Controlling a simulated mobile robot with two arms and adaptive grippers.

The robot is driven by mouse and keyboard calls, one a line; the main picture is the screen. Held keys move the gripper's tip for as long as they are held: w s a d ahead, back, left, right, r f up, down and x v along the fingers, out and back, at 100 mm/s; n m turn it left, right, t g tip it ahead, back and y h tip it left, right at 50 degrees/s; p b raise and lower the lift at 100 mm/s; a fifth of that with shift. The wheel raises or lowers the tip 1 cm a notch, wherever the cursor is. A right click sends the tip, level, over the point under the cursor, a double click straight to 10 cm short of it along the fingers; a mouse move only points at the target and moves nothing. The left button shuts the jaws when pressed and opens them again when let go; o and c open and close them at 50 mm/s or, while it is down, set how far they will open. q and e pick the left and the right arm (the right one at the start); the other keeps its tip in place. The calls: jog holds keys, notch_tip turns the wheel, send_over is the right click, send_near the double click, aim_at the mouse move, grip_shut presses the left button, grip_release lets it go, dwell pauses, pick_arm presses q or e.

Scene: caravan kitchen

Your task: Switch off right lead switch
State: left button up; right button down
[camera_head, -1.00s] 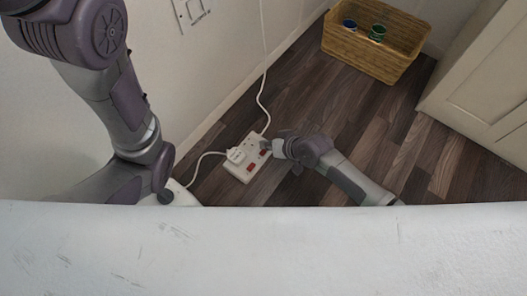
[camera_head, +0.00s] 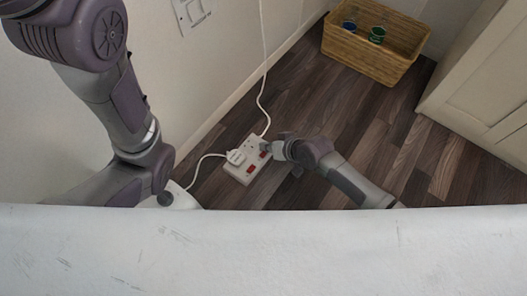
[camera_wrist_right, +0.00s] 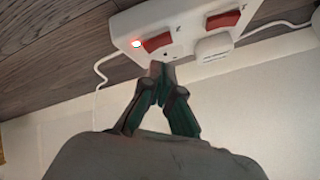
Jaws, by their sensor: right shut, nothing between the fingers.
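A white power strip (camera_head: 256,157) lies on the floor near the wall. In the right wrist view, the strip (camera_wrist_right: 180,26) shows two red rocker switches. One switch (camera_wrist_right: 154,42) has a glowing red light at its left end; the other switch (camera_wrist_right: 222,19) shows no glow. A white plug (camera_wrist_right: 214,46) sits in the strip by the unlit switch. My right gripper (camera_wrist_right: 158,68) is shut and empty. Its fingertips are just below the lit switch; I cannot tell whether they touch the strip. In the head view my right gripper (camera_head: 268,148) covers part of the strip. My left gripper is not visible.
A white cable (camera_head: 264,92) runs up the wall; another (camera_head: 203,160) runs left from the plug. A wicker basket (camera_head: 372,62) stands at the back, beside a cabinet (camera_head: 480,105). A white surface (camera_head: 280,255) crosses the foreground. Dark wooden floor (camera_head: 330,105) is clear between strip and basket.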

jog(key=shift+f, duration=0.15)
jog(key=shift+f, duration=0.25)
